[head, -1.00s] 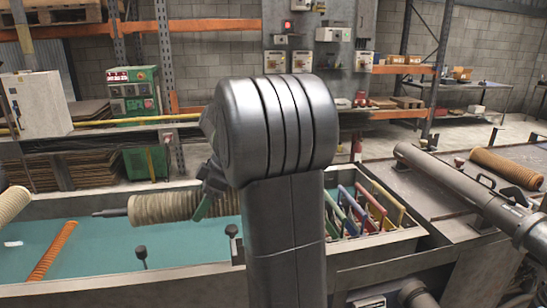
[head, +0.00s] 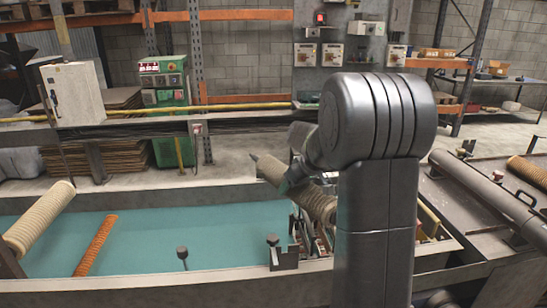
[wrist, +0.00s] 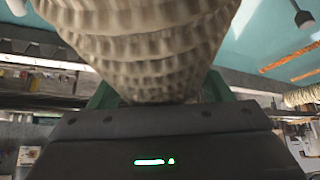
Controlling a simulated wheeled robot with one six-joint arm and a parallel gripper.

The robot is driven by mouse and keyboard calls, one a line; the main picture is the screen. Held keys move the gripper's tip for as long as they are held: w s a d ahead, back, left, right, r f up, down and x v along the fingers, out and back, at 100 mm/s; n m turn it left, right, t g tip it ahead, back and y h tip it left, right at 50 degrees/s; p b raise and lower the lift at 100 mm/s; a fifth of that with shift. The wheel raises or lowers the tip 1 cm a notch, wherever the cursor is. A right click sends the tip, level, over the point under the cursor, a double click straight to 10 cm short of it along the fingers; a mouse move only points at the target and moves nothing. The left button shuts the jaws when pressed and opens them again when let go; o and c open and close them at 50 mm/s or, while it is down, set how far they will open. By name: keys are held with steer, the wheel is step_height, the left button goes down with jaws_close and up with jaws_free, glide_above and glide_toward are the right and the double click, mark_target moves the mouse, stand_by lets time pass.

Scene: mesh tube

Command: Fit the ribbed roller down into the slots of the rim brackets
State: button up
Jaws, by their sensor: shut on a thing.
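A cream ribbed roller (head: 312,201) with a dark shaft end is held above the right part of the teal-floored trough, slanting from upper left to lower right. Its right end is hidden behind my arm. My gripper (head: 291,181) is shut around it. In the wrist view the ribbed roller (wrist: 140,40) fills the upper middle between my gripper's green fingers (wrist: 160,94). A dark bracket (head: 284,258) with an upright slot stands on the trough's near rim, below and apart from the roller. I cannot make out a matching bracket on the far rim.
Another cream ribbed roller (head: 38,219) lies at the left end, and a thin orange roller (head: 95,245) lies in the trough (head: 215,235). A black knob (head: 182,254) stands near the front rim. A large grey pipe (head: 490,187) lies at right. The trough's middle is clear.

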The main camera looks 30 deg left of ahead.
mark_target(273, 164)
steer(key=w+a+r+m+p, duration=0.1)
steer(key=a, duration=0.2)
steer(key=a+m+t+h+p, duration=0.1)
steer(key=a+m+p, duration=0.1)
steer(key=a, duration=0.1)
steer(key=w+a+r+m+t+p, duration=0.1)
steer(key=a+m, duration=0.1)
steer(key=shift+w+a+r+h, duration=0.3)
steer(key=shift+a+r, duration=0.05)
steer(key=shift+a, duration=0.05)
steer(key=shift+a+r+m+t+p, duration=0.1)
steer(key=shift+a+m+t+p, duration=0.2)
steer(key=shift+a+p, duration=0.25)
steer(key=shift+b, duration=0.4)
step_height(273, 164, down, 12)
steer(key=b, duration=0.9)
stand_by(0.7)
steer(key=shift+r, duration=0.1)
steer(key=o, duration=1.7)
steer(key=shift+c, duration=0.2)
